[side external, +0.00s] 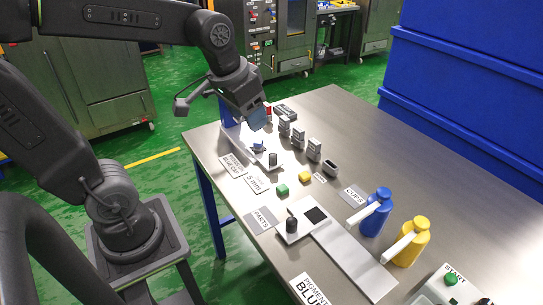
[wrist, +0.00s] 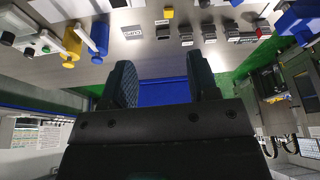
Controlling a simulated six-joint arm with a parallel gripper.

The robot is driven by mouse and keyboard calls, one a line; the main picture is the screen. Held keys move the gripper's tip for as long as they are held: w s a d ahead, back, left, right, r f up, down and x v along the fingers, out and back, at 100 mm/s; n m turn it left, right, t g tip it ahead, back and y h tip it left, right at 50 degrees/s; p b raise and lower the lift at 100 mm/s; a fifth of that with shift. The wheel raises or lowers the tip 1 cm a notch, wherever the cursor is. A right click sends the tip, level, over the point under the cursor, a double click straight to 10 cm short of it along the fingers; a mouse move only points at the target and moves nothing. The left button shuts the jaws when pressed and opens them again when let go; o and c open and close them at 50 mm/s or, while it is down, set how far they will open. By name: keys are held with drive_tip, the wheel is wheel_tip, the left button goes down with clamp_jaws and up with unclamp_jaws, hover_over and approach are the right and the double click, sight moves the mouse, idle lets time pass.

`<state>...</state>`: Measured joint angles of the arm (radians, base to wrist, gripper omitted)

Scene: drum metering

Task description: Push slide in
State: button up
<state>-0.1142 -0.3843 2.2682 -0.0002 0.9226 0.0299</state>
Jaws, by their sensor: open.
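My gripper (side external: 260,118) is open and empty, held above the far left part of the table. In the wrist view its two dark fingers (wrist: 163,82) stand apart with nothing between them. Below it in the side view is a pale base (side external: 246,150) carrying a small blue part (side external: 258,146) and a dark knob (side external: 273,159). I cannot tell which of these parts is the slide. The gripper appears apart from all of them.
A green block (side external: 282,190) and a yellow block (side external: 305,177) lie mid-table. Several small grey holders (side external: 298,137) stand in a row behind. Blue (side external: 376,212) and yellow (side external: 410,242) bottles and a green start button (side external: 450,279) are at right. The back right tabletop (side external: 390,160) is clear.

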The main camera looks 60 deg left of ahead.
drive_tip(key=w+a+f+n+g, duration=0.1)
drive_tip(key=w+a+f+g, duration=0.1)
drive_tip(key=w+a+f, duration=0.35)
drive_tip(key=n+g, duration=0.1)
drive_tip(key=g, duration=0.1)
approach(273, 155)
wheel_tip(273, 155, down, 10)
drive_tip(key=shift+s+a+f, duration=0.1)
drive_tip(key=shift+a+f, duration=0.05)
drive_tip(key=shift+f, duration=0.1)
drive_tip(key=shift+c, duration=0.5)
clamp_jaws()
drive_tip(key=shift+a, duration=0.1)
